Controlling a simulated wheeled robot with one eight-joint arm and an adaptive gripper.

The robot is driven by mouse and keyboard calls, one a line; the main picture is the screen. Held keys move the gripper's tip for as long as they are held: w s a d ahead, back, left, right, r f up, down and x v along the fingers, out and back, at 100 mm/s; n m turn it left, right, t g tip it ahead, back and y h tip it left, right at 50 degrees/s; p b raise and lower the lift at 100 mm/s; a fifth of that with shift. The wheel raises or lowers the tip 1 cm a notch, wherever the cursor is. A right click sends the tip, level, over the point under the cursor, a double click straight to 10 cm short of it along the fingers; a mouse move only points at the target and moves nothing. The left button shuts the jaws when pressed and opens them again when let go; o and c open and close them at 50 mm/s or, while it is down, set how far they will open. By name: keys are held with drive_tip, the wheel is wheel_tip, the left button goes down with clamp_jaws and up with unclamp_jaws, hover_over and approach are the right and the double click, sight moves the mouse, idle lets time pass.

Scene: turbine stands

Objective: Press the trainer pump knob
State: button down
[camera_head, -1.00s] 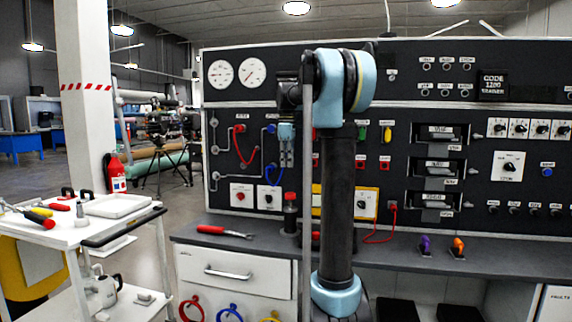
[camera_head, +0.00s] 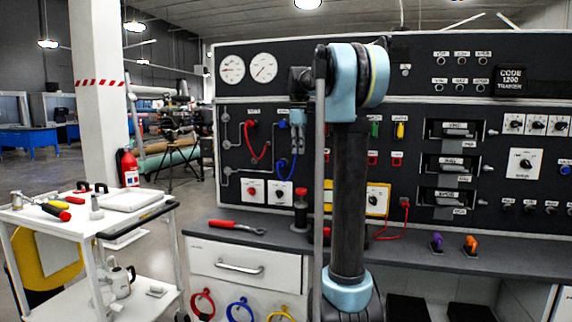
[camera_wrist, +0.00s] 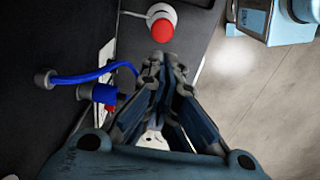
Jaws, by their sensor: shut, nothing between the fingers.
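A red-topped knob (camera_head: 301,195) on a dark body stands on the bench at the foot of the panel. What looks like the same knob (camera_wrist: 161,29), with a round pale base, shows at the top of the wrist view. My gripper (camera_wrist: 166,58) is shut and empty, with its tips just below the knob in that picture and apart from it. In the head view my gripper (camera_head: 297,145) hangs in front of the panel, above the knob; its tips are small and unclear there.
A blue hose (camera_wrist: 95,75) and blue fitting (camera_wrist: 98,94) lie left of my fingers on the panel (camera_head: 235,120). A red-handled tool (camera_head: 237,226) lies on the bench (camera_head: 215,222). A white cart (camera_head: 130,213) with tools stands at left. Open floor lies beyond it.

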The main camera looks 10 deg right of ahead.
sight(298, 188)
idle(0.3)
wheel_tip(298, 188, down, 14)
drive_tip(key=shift+r, duration=0.1)
idle(0.6)
drive_tip(key=shift+f, duration=1.85)
wheel_tip(298, 188, up, 14)
drive_tip(key=shift+w, duration=0.1)
idle(0.5)
